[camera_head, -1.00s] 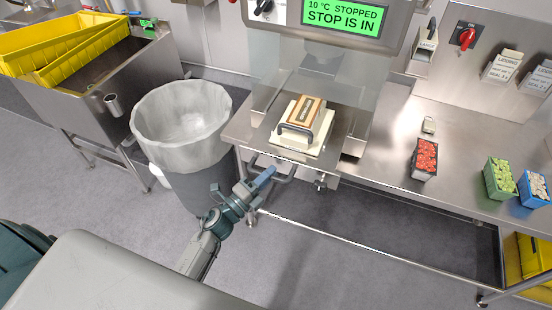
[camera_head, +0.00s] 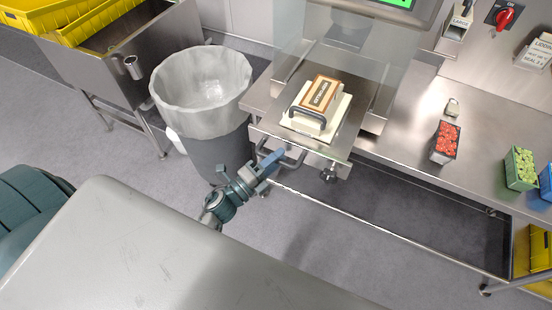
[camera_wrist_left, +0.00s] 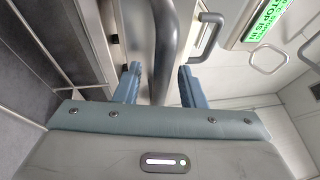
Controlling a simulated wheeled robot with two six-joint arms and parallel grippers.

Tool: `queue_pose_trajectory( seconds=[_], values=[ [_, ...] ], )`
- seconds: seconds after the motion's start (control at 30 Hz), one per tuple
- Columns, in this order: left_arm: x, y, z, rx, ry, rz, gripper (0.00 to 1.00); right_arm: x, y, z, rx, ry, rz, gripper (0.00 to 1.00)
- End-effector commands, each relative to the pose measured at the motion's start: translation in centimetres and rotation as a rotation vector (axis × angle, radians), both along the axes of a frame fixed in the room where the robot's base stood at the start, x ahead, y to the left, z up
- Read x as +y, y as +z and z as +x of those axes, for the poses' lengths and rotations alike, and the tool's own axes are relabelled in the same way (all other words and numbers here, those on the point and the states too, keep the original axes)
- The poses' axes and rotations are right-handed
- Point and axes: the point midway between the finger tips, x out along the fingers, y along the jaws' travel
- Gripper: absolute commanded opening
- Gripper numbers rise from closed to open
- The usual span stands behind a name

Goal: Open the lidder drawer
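The lidder drawer (camera_head: 338,146) is a steel slide at the front of the lidding machine, below its clear guard. A cream plate (camera_head: 288,123) on it carries a wood-topped block (camera_head: 320,92) with a dark handle. A grey U-shaped drawer handle (camera_head: 297,157) sticks out below the drawer's front edge. My left gripper (camera_head: 279,156) is at this handle. In the left wrist view the blue fingers (camera_wrist_left: 160,78) stand apart with the grey handle bar (camera_wrist_left: 165,40) between them. A gap shows on the bar's left; contact on its right is unclear. My right gripper is not visible.
A lined waste bin (camera_head: 205,100) stands left of the machine, close to my left arm. A steel sink (camera_head: 105,60) with yellow crates is beyond it. Red (camera_head: 446,140) and green (camera_head: 520,168) food tubs stand on the bench at right. A low rail runs under the bench.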

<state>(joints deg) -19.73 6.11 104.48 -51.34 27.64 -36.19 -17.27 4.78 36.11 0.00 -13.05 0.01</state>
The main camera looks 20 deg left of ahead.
Motion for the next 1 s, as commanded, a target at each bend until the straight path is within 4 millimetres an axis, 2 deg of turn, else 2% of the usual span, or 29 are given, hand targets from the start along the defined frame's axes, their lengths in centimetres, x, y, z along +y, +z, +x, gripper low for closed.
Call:
queue_pose_trajectory(
  seconds=[0.23, 0.37, 0.7, 0.83, 1.0],
  values=[
    [0.0, 0.0, 0.0, 0.0, 0.0, 0.0, 0.36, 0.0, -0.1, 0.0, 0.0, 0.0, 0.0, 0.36],
    [0.4, -0.5, -0.9, 0.001, -0.001, 0.002, 0.36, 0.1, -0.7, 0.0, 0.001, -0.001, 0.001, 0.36],
    [3.1, -1.9, -6.8, 0.003, -0.003, 0.002, 0.36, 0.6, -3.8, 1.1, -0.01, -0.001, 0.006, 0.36],
    [3.9, -1.9, -8.4, 0.002, -0.002, 0.001, 0.36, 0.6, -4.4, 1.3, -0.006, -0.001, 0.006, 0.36],
    [4.4, -1.9, -9.5, 0.001, -0.001, 0.0, 0.36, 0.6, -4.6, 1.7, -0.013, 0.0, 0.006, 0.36]
  ],
)
